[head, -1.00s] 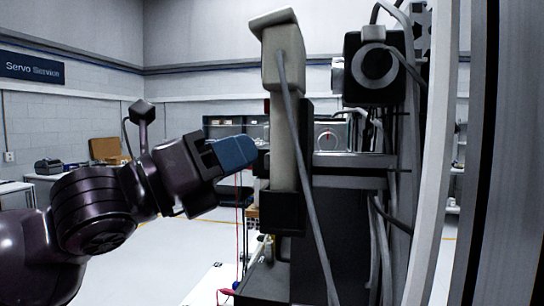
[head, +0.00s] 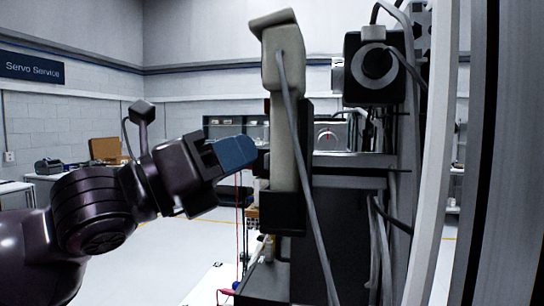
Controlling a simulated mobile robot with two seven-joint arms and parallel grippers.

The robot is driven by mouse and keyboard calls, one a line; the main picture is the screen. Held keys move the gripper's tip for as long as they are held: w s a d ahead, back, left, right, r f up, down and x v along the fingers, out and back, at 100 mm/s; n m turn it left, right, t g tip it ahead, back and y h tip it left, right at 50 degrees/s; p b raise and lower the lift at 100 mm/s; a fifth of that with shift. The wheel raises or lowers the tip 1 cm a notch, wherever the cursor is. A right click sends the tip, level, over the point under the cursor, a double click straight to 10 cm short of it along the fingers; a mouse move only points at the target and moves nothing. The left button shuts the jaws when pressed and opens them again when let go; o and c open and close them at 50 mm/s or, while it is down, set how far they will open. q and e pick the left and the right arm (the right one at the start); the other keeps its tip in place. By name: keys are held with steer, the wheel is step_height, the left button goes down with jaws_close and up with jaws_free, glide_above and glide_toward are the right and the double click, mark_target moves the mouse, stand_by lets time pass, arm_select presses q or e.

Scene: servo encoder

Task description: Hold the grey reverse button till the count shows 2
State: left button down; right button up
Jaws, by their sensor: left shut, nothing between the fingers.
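My left gripper (head: 240,156) comes in from the left with blue fingers, shut with nothing between them. Its tips are at the left side of an upright beige housing (head: 283,140), by a dark part (head: 262,160) there. The tips seem to touch or nearly touch that part; I cannot tell which. The housing is seen from its side or back, so the grey reverse button and the count display are not visible. My right gripper is not in view.
A black motor-like unit (head: 374,68) and cables stand right of the housing. A light upright post (head: 437,150) is farther right. Red and blue leads (head: 237,287) lie on a white surface (head: 208,284) below. Open floor lies at the left.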

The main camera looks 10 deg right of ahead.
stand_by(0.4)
arm_select(q)
steer(key=shift+d, duration=0.15)
steer(key=shift+s+d, duration=0.15)
steer(key=shift+d, duration=0.1)
stand_by(0.4)
